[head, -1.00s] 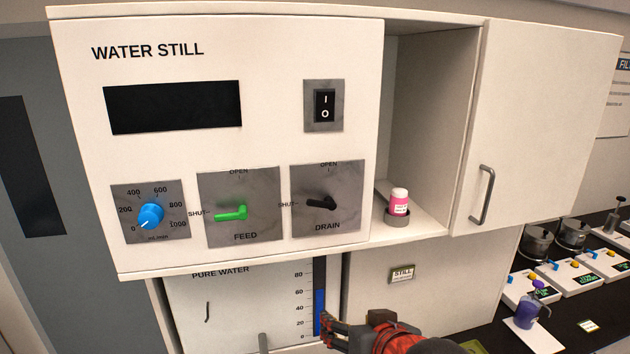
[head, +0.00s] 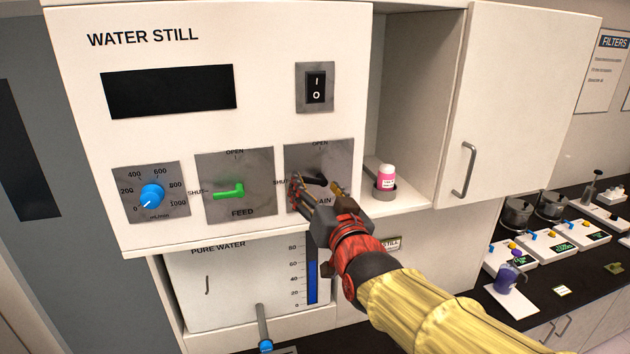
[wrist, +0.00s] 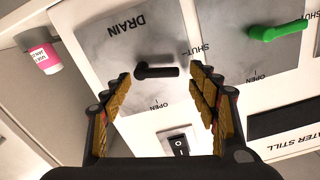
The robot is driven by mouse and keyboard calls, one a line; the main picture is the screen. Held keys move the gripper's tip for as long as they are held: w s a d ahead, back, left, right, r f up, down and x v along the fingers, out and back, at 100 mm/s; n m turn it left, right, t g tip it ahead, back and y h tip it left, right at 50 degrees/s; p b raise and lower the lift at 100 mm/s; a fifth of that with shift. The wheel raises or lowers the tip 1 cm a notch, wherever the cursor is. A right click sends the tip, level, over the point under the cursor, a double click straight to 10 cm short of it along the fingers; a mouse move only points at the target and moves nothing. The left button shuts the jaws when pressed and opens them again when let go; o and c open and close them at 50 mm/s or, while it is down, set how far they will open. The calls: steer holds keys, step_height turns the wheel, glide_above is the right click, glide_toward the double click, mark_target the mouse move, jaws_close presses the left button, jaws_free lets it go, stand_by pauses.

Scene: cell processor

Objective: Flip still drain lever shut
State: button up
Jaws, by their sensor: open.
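The drain lever (head: 314,181) is a short black handle on the grey DRAIN plate (head: 330,150) of the white water still. It lies roughly level, with its free end toward the SHUT mark on the left. The wrist view shows the same lever (wrist: 157,71) upside down, with SHUT on the right. My gripper (head: 319,189) is open in front of the plate, its fingers on either side of the lever. In the wrist view my gripper (wrist: 160,80) has a clear gap around the lever, and I see no contact.
The green feed lever (head: 229,192) is on the plate to the left, pointing to SHUT. A blue knob (head: 152,195) and a power switch (head: 316,88) are on the same panel. A pink-labelled bottle (head: 386,177) stands in the open shelf to the right.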

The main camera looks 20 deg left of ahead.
steer(key=shift+w+a, duration=0.35)
steer(key=shift+w, duration=0.3)
steer(key=shift+c, duration=1.3)
steer(key=shift+d+r, duration=0.1)
steer(key=shift+r, duration=0.05)
steer(key=c, duration=0.7)
steer(key=shift+b, duration=0.4)
steer(key=shift+f+n+b, duration=0.35)
steer(key=shift+n+b, duration=0.25)
steer(key=shift+b, duration=0.55)
steer(key=n+b, duration=0.2)
steer(key=b, duration=0.1)
steer(key=shift+s, duration=0.1)
